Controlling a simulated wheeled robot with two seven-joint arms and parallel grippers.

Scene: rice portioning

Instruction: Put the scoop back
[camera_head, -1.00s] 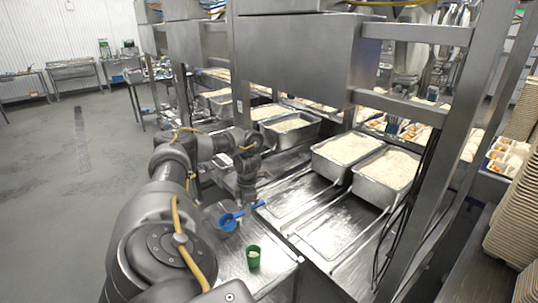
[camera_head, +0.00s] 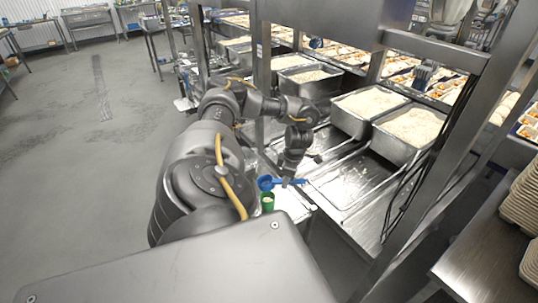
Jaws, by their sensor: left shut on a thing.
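The blue scoop (camera_head: 266,184) is in my left gripper (camera_head: 287,180), which is shut on its handle. The scoop's bowl points left and its handle runs to the right. It appears just above and behind a small green cup (camera_head: 267,202) at the near end of the steel counter (camera_head: 292,203). I cannot tell whether the scoop touches the cup. My right gripper is not in view.
Steel trays of rice (camera_head: 370,108) stand on the counter at the right, with another rice tray (camera_head: 309,77) farther back. A metal frame post (camera_head: 262,75) rises beside my left arm. Stacked containers (camera_head: 518,205) stand at the far right. Open floor lies to the left.

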